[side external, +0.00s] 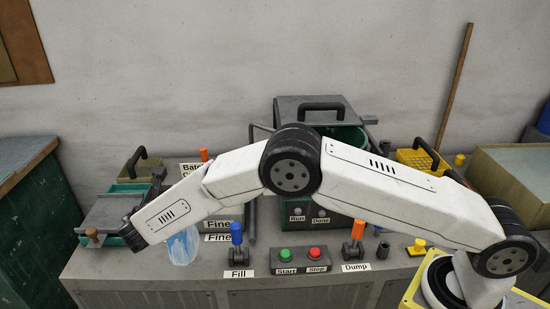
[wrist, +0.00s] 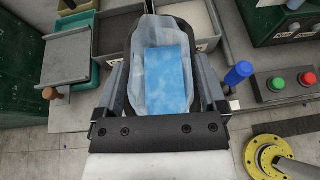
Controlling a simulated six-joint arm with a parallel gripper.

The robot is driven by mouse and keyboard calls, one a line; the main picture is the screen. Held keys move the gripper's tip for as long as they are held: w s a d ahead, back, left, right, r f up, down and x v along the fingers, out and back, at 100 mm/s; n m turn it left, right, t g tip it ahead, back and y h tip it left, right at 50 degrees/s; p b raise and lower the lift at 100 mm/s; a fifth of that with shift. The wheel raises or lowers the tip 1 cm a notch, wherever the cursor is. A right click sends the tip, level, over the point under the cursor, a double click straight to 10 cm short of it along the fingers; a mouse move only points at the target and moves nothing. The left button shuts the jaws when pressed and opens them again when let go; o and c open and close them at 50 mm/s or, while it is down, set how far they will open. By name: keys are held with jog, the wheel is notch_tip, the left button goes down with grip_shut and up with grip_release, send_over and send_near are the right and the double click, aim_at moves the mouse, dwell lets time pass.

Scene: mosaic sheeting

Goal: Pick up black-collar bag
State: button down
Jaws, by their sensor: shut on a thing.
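The bag (wrist: 165,82) is clear and holds a blue block-like filling. In the wrist view it lies between the two grey fingers of my gripper (wrist: 163,75), which is shut on it. A dark, collar-like shape (wrist: 133,35) shows around the bag's far sides; I cannot tell whether it belongs to the bag or to my gripper. In the side external view the translucent, pale blue bag (side external: 183,247) shows below my forearm, near the front of the bench. My fingers are hidden there, and I cannot tell whether the bag touches the bench.
A green tray with a grey lid (side external: 108,219) stands at the left. Grey bins (wrist: 122,35) lie beyond the bag. A blue-topped Fill lever (side external: 237,234), green Start button (side external: 285,254), red Stop button (side external: 314,252) and orange Dump lever (side external: 358,230) line the front edge.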

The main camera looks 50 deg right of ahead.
jog(key=s+d+r, duration=0.2)
jog(key=s+r, duration=0.2)
jog(key=s, duration=0.5)
jog(key=shift+d+r, duration=0.15)
jog(key=shift+r, duration=0.25)
dwell(0.5)
